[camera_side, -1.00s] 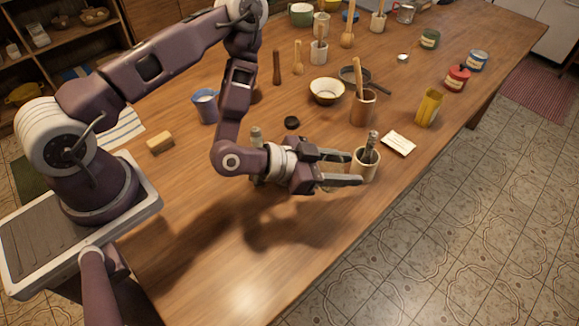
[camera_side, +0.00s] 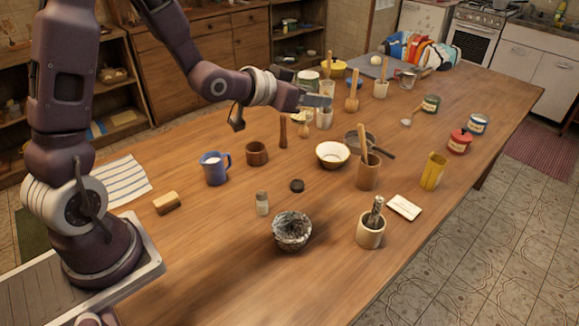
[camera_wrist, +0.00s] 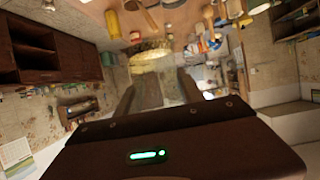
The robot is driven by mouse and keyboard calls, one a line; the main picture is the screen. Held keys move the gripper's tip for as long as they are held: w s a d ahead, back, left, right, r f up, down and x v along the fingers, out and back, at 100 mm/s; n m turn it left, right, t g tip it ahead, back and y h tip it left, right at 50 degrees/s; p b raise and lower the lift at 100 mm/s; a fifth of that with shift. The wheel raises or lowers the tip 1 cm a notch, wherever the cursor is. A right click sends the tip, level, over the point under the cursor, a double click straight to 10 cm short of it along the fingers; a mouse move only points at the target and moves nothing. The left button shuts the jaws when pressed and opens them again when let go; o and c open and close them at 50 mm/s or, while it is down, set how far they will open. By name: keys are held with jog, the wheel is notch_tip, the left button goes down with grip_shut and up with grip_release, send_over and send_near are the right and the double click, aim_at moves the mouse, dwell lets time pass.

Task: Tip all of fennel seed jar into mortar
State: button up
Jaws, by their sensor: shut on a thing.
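In the side view my gripper (camera_side: 316,101) is raised over the far part of the table, well away from the mortar. In the wrist view my gripper (camera_wrist: 155,95) is shut on a glassy thing with a round, yellowish end, apparently the fennel seed jar (camera_wrist: 150,58). No label can be read, and its contents are unclear. In the side view the held thing is too small to make out. The mortar (camera_side: 292,231), a dark mottled stone bowl, stands upright near the front of the table. A black lid (camera_side: 297,186) lies behind it.
A small capped shaker (camera_side: 262,203) stands left of the mortar. A beige pot (camera_side: 370,233) with a grey pestle stands right. A blue mug (camera_side: 214,168), a cream bowl (camera_side: 333,154) and a utensil crock (camera_side: 368,172) stand further back.

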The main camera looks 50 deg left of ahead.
jog(key=s+d+f+m+g+h, duration=0.1)
jog(key=s+f+m+g+h, duration=0.1)
jog(key=f, duration=0.5)
jog(key=s+d+f+m+g+h, duration=0.1)
jog(key=s+f+m+g+h, duration=0.1)
jog(key=s+f, duration=0.4)
jog(key=s+d+f+m+g+h, duration=0.1)
jog(key=s+f+m+g+h, duration=0.2)
jog(key=f+m, duration=0.3)
jog(key=shift+s+d+f, duration=0.1)
jog(key=shift+s+f, duration=0.35)
jog(key=shift+f, duration=0.25)
jog(key=shift+s+d+f, duration=0.1)
jog(key=shift+s+f, duration=0.35)
jog(key=shift+f, duration=0.25)
jog(key=shift+g, duration=0.3)
